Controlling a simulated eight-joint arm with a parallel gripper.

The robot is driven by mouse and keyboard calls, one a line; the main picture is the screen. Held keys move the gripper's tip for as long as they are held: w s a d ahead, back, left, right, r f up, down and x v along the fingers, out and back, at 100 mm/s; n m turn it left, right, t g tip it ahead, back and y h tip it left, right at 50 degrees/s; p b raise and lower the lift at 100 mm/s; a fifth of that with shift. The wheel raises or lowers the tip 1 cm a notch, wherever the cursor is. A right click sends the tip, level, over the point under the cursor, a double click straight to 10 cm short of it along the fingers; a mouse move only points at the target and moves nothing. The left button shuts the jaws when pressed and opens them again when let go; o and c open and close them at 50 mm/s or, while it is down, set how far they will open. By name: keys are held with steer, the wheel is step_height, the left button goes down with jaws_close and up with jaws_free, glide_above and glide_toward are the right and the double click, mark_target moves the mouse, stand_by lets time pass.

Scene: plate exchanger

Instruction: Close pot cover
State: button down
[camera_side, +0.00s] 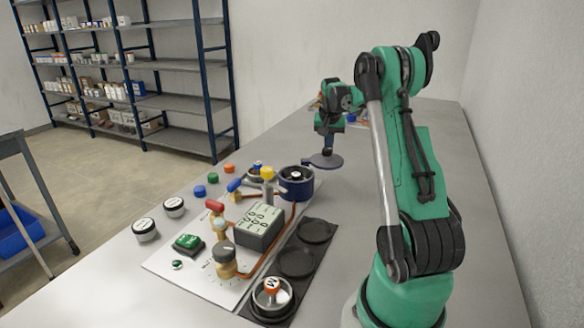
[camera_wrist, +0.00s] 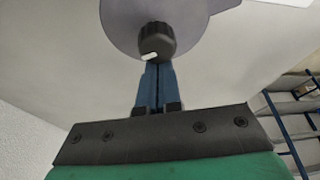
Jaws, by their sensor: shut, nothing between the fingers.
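The pot cover (camera_side: 324,162) is a flat dark disc just right of the blue pot (camera_side: 305,190) in the side view. The pot's top is open and something white shows inside. My gripper (camera_side: 328,151) is directly above the cover, fingers pointing down. In the wrist view my blue fingers (camera_wrist: 157,72) are shut together, with the cover's black ribbed knob (camera_wrist: 157,41) just beyond their tips and the grey disc (camera_wrist: 118,22) behind it. I cannot tell whether the tips touch the knob. The cover's underside and any link to the pot are hidden.
Left of the pot are a board with copper pipes, valves, coloured buttons and a grey display box (camera_side: 258,228). A black tray (camera_side: 318,262) with round recesses lies in front. White-topped jars (camera_side: 146,229) stand at left. The table right of the pot is mostly clear.

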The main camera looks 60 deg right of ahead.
mark_target(332, 165)
steer(key=shift+s+a, duration=0.1)
steer(key=a+m, duration=0.1)
steer(key=s+m+g, duration=0.1)
steer(key=m, duration=0.1)
steer(key=shift+a+m, duration=0.3)
steer(key=shift+a, duration=0.05)
steer(key=m, duration=0.1)
steer(key=a+m+g, duration=0.1)
steer(key=shift+s+a+m, duration=0.2)
steer(key=shift+a+m, duration=0.05)
steer(key=shift+m, duration=0.15)
steer(key=a+m, duration=0.1)
steer(key=a+m+g, duration=0.1)
steer(key=m, duration=0.1)
steer(key=shift+m+y, duration=0.3)
steer(key=shift+w+a+m+g+y, duration=0.15)
steer(key=shift+w+a+m+g, duration=0.15)
steer(key=shift+a+m, duration=0.4)
steer(key=shift+w+a+m+g+y, duration=0.2)
steer(key=shift+w+a+m, duration=0.25)
steer(key=shift+a+m, duration=0.25)
steer(key=shift+w+a+m+g+y, duration=0.2)
steer(key=shift+w+a+m, duration=0.15)
steer(key=shift+a+m, duration=0.3)
steer(key=shift+w+a, duration=0.35)
steer(key=shift+w, duration=0.2)
steer(key=shift+w+a, duration=0.3)
steer(key=shift+w, duration=0.2)
steer(key=shift+w+a, duration=0.1)
steer(key=shift+w, duration=0.1)
